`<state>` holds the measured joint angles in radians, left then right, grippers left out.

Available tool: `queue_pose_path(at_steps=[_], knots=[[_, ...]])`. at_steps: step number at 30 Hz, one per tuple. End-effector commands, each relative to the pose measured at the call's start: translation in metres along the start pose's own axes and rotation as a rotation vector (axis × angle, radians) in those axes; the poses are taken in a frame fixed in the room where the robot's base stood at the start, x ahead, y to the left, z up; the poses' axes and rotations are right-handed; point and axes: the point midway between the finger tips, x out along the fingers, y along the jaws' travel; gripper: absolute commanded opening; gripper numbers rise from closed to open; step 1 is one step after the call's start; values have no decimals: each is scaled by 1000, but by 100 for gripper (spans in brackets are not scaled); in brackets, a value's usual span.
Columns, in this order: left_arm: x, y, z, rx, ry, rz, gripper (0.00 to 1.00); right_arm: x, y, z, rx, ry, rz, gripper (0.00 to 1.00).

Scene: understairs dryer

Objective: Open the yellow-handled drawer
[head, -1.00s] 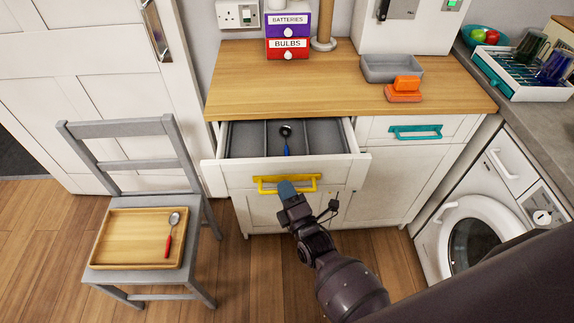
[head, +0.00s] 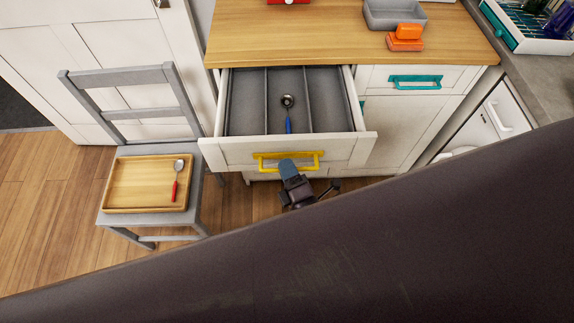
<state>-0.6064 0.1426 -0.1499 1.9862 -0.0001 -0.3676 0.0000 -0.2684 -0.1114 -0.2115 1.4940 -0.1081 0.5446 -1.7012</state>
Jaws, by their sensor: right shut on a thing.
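The yellow-handled drawer (head: 225,152) stands pulled out from the cabinet under the wooden worktop. Its grey divided tray (head: 335,95) shows, with a spoon with a blue handle (head: 288,122) lying in the middle compartment. The fingertips partly hide the handle's bar. My left gripper is not in view.
A grey chair (head: 140,76) at the left carries a wooden tray (head: 120,195) with a red-handled spoon (head: 176,182). A teal-handled drawer (head: 415,82) at the right is closed. My own dark arm covers the lower right.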

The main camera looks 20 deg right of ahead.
Motion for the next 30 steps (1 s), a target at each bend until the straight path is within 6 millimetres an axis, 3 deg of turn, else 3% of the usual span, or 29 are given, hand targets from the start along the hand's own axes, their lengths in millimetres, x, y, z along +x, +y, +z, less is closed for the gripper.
queue_pose_path(at_steps=[1,2,6,17,30], knots=[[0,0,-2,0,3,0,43,0,0,0,1,0,-1,0],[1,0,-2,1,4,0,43,0,0,0,1,0,-1,16],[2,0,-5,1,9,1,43,0,0,0,1,0,-1,37],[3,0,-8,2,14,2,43,-4,0,0,0,0,-1,38],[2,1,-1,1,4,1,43,-75,-1,0,1,-1,-5,38]])
